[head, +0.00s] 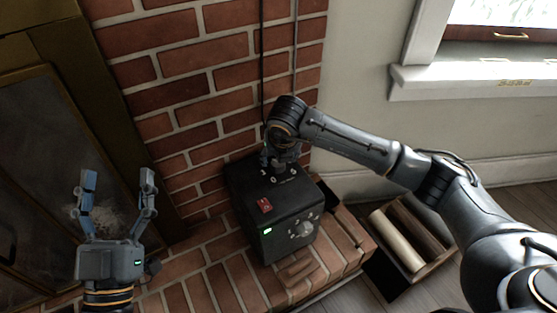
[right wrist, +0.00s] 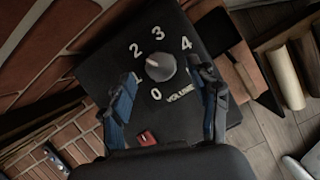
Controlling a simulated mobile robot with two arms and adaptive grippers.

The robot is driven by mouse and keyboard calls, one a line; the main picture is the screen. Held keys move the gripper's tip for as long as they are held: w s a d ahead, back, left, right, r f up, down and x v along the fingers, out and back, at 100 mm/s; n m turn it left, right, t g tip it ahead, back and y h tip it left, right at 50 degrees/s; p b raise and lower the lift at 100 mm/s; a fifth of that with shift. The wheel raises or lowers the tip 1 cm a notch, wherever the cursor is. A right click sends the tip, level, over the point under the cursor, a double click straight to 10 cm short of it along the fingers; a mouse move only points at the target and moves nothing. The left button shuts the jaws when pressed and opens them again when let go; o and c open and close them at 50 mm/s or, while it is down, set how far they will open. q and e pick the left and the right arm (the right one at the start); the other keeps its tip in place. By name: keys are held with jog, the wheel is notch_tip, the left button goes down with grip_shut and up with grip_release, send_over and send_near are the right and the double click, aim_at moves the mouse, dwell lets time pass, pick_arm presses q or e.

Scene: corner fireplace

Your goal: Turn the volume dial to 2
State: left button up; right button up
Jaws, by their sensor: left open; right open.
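A black box (head: 262,222) stands on the brick hearth. In the right wrist view, its top has a round grey volume dial (right wrist: 160,67) with numerals 0, 2, 3 and 4 and the word VOLUME. A small reddish mark on the dial points to its upper left, roughly toward the 2. My right gripper (right wrist: 167,77) is open, one finger on each side of the dial; I see no clear contact. In the head view the right gripper (head: 274,161) covers the dial. My left gripper (head: 118,182) is open and empty at the left.
A red switch (head: 264,205) sits on the box top, close to the fingers. A silver knob (head: 304,229) and green light are on its front. A wooden crate (head: 430,225) with a log stands at the right. The brick wall rises behind the box.

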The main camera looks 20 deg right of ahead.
jog(key=v, duration=0.9)
jog(key=shift+s+r, duration=0.15)
jog(key=shift+r, duration=0.15)
jog(key=shift+f, duration=0.1)
